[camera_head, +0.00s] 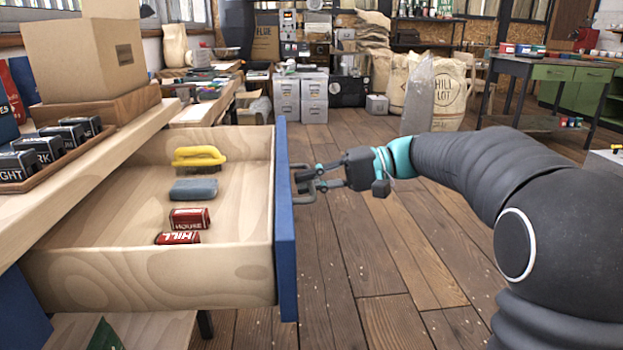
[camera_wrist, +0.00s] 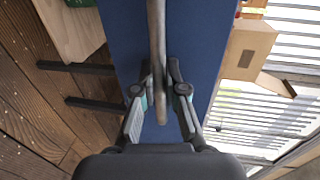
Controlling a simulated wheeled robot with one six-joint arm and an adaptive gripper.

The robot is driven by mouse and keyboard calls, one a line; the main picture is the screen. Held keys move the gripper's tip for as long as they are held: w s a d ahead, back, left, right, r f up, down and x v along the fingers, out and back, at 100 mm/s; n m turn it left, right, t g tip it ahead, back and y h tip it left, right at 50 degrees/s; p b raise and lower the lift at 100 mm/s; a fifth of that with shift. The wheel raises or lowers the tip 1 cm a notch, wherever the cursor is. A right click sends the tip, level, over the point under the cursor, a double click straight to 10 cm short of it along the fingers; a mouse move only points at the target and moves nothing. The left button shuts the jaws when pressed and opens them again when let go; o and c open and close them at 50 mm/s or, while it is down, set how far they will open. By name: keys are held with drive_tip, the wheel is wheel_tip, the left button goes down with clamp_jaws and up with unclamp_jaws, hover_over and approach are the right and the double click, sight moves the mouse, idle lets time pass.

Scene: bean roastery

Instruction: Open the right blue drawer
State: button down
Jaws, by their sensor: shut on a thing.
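The blue drawer (camera_head: 286,220) is pulled far out from the wooden bench, its blue front facing right in the head view. Its light wooden box (camera_head: 150,280) holds a yellow-handled brush, a grey-blue block and two small red boxes. The blue front fills the middle of the wrist view (camera_wrist: 205,60). A grey bar handle (camera_wrist: 157,50) is on that front. My gripper (camera_head: 302,180) is at the handle, shut on it; in the wrist view its fingers (camera_wrist: 160,92) close around the bar from both sides.
The bench top (camera_head: 130,145) above the drawer carries a cardboard box (camera_head: 85,55) and a tray with several dark packets. Open plank floor (camera_head: 370,250) lies right of the drawer. A sack (camera_head: 440,90) and a dark green table (camera_head: 550,72) stand farther back.

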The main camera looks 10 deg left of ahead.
drive_tip(key=shift+f, duration=0.1)
drive_tip(key=c, duration=1.2)
unclamp_jaws()
drive_tip(key=shift+d, duration=0.1)
drive_tip(key=v, duration=1.2)
drive_tip(key=shift+w, duration=0.1)
